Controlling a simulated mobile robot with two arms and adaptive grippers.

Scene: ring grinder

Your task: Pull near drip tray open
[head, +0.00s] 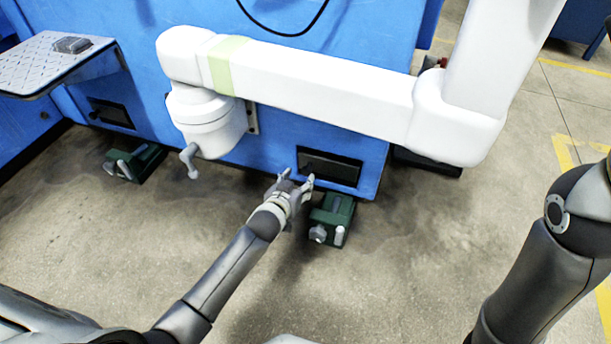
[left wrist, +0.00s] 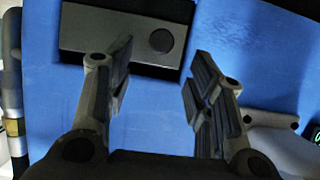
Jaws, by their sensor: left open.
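The near drip tray appears to be the dark rectangular drawer front (head: 330,168) low in the blue machine's side, near its right corner. The left wrist view shows a grey plate with a dark round spot (left wrist: 118,30) in a black surround, at the top. My left gripper (head: 297,178) is open and empty, at the left end of this front. In the left wrist view its two fingers (left wrist: 162,72) are spread, the left fingertip overlapping the plate's lower part. Whether they touch it I cannot tell. The drawer front looks flush with the machine. My right gripper is out of view.
A green foot block (head: 333,215) stands on the floor just below the drawer front, close to my left gripper. Another green block (head: 135,162) and dark front (head: 112,113) are farther left. A thick white jointed arm (head: 310,85) passes above.

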